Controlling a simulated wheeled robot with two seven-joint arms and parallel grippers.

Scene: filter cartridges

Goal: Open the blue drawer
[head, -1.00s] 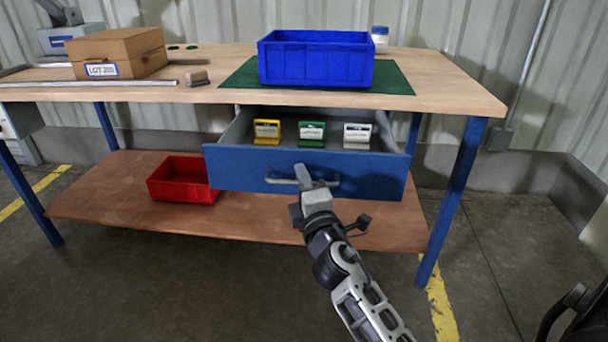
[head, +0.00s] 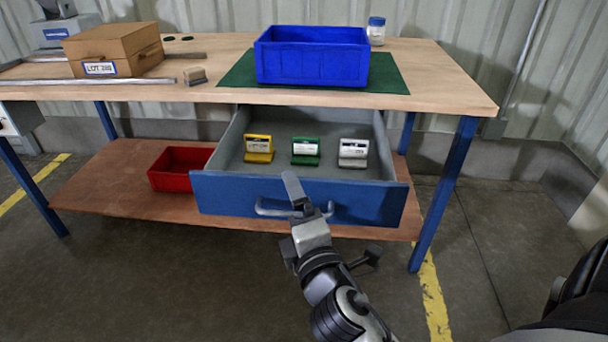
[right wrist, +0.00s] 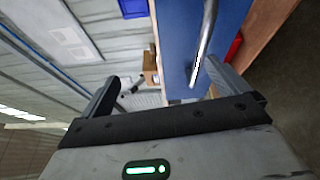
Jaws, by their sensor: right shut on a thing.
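The blue drawer (head: 365,203) under the bench top stands pulled well out, its grey inside showing in the head view. Inside stand a yellow cartridge (head: 258,149), a green cartridge (head: 305,151) and a white cartridge (head: 353,153). My right gripper (head: 300,198) is at the middle of the grey bar handle (head: 268,209) and shut on it, hiding part of the bar. In the right wrist view, the handle (right wrist: 207,40) runs in between the fingers, nearer the right one, beside the blue drawer front (right wrist: 178,45). My left gripper is not in view.
A blue bin (head: 312,62) stands on a green mat (head: 395,86) on the bench top, with a jar (head: 376,32) behind. A cardboard box (head: 112,50) is at the left. A red bin (head: 176,175) sits on the lower shelf (head: 105,195). Floor in front is clear.

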